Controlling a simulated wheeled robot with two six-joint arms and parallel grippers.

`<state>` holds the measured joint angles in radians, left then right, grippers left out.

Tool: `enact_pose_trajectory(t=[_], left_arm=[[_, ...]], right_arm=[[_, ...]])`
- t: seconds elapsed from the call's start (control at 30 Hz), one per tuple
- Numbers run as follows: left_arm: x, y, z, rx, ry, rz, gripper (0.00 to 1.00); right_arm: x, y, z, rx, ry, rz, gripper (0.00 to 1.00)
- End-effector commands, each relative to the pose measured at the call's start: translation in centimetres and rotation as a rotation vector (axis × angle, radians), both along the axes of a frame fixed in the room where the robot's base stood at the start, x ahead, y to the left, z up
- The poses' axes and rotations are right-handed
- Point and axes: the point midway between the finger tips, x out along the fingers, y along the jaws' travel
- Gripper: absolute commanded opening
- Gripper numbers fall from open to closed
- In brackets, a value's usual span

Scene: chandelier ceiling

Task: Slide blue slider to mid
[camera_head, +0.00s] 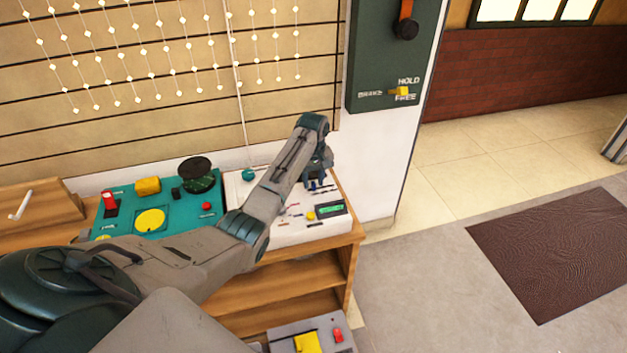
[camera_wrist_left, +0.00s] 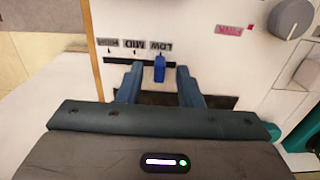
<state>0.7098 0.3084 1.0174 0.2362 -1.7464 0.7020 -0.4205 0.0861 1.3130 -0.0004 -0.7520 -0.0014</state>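The blue slider (camera_wrist_left: 159,68) is a small upright blue knob in a dark slot (camera_wrist_left: 120,61) on the white panel. It stands by the LOW label (camera_wrist_left: 161,45). The MID label (camera_wrist_left: 134,43) and then the HIGH label (camera_wrist_left: 107,43) are to its left in the left wrist view. My left gripper (camera_wrist_left: 160,76) is open, with one finger on each side of the slider and gaps showing between. In the head view my left gripper (camera_head: 318,180) is over the white panel (camera_head: 290,233), and hides the slider there. My right gripper is not in view.
A grey knob (camera_wrist_left: 290,18) and a red label (camera_wrist_left: 229,29) are to the slider's right in the wrist view.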

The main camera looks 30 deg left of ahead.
Motion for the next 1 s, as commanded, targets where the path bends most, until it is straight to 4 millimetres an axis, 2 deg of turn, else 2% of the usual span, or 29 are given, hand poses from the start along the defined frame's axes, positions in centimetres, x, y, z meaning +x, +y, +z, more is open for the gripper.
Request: enact_pose_trajectory(t=[0.33, 0.5, 0.73, 0.87, 1.0], left_arm=[[0.0, 0.0, -0.5, 0.000, 0.000, -0.001, 0.33], [0.0, 0.0, -0.4, 0.000, 0.000, -0.001, 0.00], [0.1, -0.1, -0.4, 0.000, 0.000, -0.001, 0.00], [1.3, -1.0, -0.2, -0.002, -0.002, 0.000, 0.00], [2.2, -1.9, -0.3, -0.001, -0.002, -0.001, 0.00]], right_arm=[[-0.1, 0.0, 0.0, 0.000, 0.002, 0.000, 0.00], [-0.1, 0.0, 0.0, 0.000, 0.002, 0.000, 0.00], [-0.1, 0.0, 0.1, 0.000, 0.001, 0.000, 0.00], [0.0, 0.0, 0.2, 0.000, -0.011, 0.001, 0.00], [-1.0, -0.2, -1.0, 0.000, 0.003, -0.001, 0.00]])
